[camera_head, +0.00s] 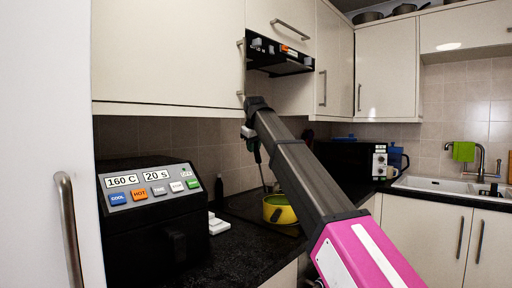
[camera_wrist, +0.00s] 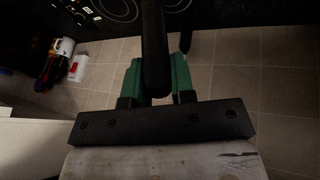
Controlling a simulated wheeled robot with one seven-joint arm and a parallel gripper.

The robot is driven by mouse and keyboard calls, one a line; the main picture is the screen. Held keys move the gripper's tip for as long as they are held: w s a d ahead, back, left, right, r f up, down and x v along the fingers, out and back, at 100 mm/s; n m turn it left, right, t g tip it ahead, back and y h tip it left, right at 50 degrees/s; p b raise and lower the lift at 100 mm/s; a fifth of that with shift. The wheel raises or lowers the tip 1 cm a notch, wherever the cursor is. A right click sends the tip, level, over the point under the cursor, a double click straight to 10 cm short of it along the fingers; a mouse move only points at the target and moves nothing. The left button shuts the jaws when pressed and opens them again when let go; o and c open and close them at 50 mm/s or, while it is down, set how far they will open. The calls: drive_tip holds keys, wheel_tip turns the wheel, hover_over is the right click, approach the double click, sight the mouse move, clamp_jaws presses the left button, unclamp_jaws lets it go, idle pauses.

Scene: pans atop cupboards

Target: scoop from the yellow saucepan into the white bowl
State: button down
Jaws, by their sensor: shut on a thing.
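The yellow saucepan (camera_head: 283,211) stands on the dark hob at the back of the counter, partly hidden behind my arm. My gripper shows in the wrist view (camera_wrist: 157,82), its green fingers shut on a dark, thick handle (camera_wrist: 154,40). The handle runs up out of the top of that picture, so its far end is hidden. In the head view a thin upright rod (camera_head: 263,178) shows just above and left of the saucepan; I cannot tell whether it belongs to the held tool. I cannot make out the white bowl in either view.
A black machine with coloured buttons (camera_head: 150,190) stands on the counter at left. Small white items (camera_head: 217,224) lie beside it. Cupboards (camera_head: 170,50) and a hood (camera_head: 280,57) hang above. The sink (camera_head: 450,186) is at right. The wrist view shows hob rings (camera_wrist: 118,9) and tiled floor.

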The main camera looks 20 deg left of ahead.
drive_tip(key=w+d+f+m+y, duration=0.1)
drive_tip(key=d+f+y, duration=0.2)
drive_tip(key=d+y, duration=0.2)
drive_tip(key=w+d+f+m+y, duration=0.1)
drive_tip(key=d+y, duration=0.4)
drive_tip(key=d, duration=0.7)
drive_tip(key=w+d+f+m+y, duration=0.2)
drive_tip(key=d+f+y, duration=0.3)
drive_tip(key=d, duration=0.4)
drive_tip(key=shift+d+f+m, duration=0.2)
drive_tip(key=shift+f+m, duration=0.25)
drive_tip(key=shift+m, duration=0.15)
drive_tip(key=shift+a+r, duration=0.1)
idle(0.4)
